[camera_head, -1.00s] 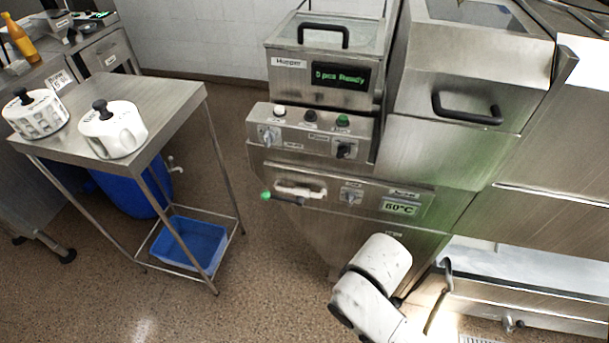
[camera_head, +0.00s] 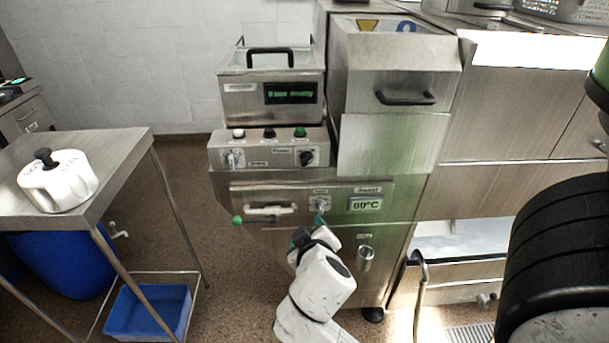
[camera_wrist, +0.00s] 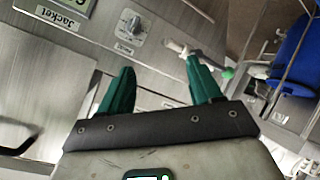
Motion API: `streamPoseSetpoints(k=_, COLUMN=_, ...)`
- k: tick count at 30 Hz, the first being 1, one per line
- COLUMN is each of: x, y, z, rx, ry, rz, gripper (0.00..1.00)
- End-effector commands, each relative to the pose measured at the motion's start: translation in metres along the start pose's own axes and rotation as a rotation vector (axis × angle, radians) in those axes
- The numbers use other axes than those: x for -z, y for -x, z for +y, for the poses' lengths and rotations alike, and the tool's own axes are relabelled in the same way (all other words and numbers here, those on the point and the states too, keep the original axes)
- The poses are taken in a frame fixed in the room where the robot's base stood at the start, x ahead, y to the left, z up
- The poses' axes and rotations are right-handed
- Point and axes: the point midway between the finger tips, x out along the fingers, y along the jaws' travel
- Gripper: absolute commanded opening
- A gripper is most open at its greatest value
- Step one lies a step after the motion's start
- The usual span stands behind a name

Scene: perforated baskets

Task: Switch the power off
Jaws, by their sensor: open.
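The steel machine has a lower panel with a grey rotary knob (camera_head: 319,203) beside a display reading 60°C (camera_head: 366,203). In the wrist view the knob (camera_wrist: 130,26) shows upside down, beyond the fingertips, with its label too small to read. An upper panel carries two more rotary knobs, a left one (camera_head: 233,158) and a dark right one (camera_head: 306,158), under three round buttons. I cannot tell which control is marked power. My gripper (camera_head: 306,232) is just below the lower knob. Its teal fingers (camera_wrist: 158,68) are apart and empty in the wrist view.
A green-tipped lever handle (camera_head: 265,211) sticks out left of the lower knob. A black ribbed cylinder (camera_head: 560,250) fills the right foreground. Floor shows between table and machine.

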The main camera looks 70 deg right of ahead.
Motion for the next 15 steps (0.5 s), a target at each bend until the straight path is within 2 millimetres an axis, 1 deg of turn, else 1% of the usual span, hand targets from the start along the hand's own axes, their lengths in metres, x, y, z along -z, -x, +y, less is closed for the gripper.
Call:
streamPoseSetpoints(k=1, x=0.004, y=-0.007, z=0.009, rx=-0.068, ry=-0.001, rz=0.052, gripper=0.64)
streamPoseSetpoints(k=2, x=0.011, y=-0.008, z=0.017, rx=-0.111, ry=0.002, rz=0.088, gripper=0.64)
streamPoseSetpoints(k=3, x=0.02, y=-0.008, z=0.026, rx=-0.167, ry=0.009, rz=0.139, gripper=0.64)
streamPoseSetpoints(k=6, x=0.04, y=-0.004, z=0.045, rx=-0.284, ry=0.042, rz=0.243, gripper=0.64)
streamPoseSetpoints(k=9, x=0.054, y=0.001, z=0.054, rx=-0.352, ry=0.073, rz=0.309, gripper=0.64)
streamPoseSetpoints(k=12, x=0.062, y=0.004, z=0.059, rx=-0.381, ry=0.09, rz=0.339, gripper=0.64)
streamPoseSetpoints(k=15, x=0.067, y=0.001, z=0.063, rx=-0.39, ry=0.095, rz=0.346, gripper=0.64)
